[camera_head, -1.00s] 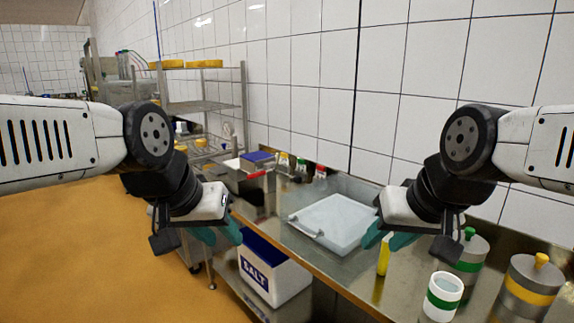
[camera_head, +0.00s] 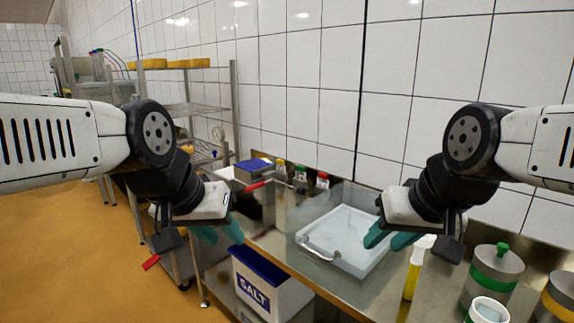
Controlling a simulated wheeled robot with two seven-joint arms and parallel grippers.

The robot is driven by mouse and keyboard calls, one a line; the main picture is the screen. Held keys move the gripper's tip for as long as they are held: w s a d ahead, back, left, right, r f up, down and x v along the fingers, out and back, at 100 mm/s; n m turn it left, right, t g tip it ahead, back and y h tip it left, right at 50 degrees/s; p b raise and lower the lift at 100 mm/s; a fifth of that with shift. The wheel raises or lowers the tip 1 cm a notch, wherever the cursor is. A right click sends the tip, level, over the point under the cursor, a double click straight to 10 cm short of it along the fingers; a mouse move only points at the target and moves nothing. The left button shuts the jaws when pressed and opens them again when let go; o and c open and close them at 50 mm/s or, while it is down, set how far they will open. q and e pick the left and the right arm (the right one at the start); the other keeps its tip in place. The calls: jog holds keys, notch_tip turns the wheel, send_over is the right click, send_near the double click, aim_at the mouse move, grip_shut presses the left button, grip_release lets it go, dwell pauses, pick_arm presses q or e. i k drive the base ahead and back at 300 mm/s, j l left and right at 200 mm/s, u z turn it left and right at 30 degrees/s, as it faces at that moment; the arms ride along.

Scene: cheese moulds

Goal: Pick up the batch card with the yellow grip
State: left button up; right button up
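I cannot make out a batch card with a yellow grip for certain. A slim upright yellow item (camera_head: 412,278) with a pale top stands on the steel bench, just right of my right gripper; I cannot tell what it is. My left gripper (camera_head: 218,232) has teal fingers, apart and empty, and hangs near the bench's left end, above the salt bin. My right gripper (camera_head: 390,238) has teal fingers, apart and empty, in front of the right edge of the white tray.
The white tray (camera_head: 325,262) lies on the bench (camera_head: 345,292). A metal canister with a green knob (camera_head: 492,272) stands at right. The salt bin (camera_head: 268,285) is under the bench. A wire rack (camera_head: 205,107) stands at left. A small red item (camera_head: 151,262) shows left. Orange floor (camera_head: 80,240) is open.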

aim_at(281, 167)
jog(key=i+j+z, duration=0.1)
jog(key=i+j, duration=0.2)
jog(key=i+j+z, duration=0.15)
jog(key=j, duration=0.35)
jog(key=i+j+z, duration=0.1)
jog(key=i+j, duration=0.25)
jog(key=i+j+z, duration=0.15)
jog(key=j, duration=0.4)
jog(key=i+j+z, duration=0.1)
jog(key=i+j, duration=0.2)
jog(key=j, duration=0.2)
jog(key=i+j+z, duration=0.15)
jog(key=j, duration=0.35)
jog(key=i+j+z, duration=0.1)
jog(key=j, duration=0.45)
jog(key=i+j+z, duration=0.1)
jog(key=i+j, duration=0.15)
jog(key=j, duration=0.25)
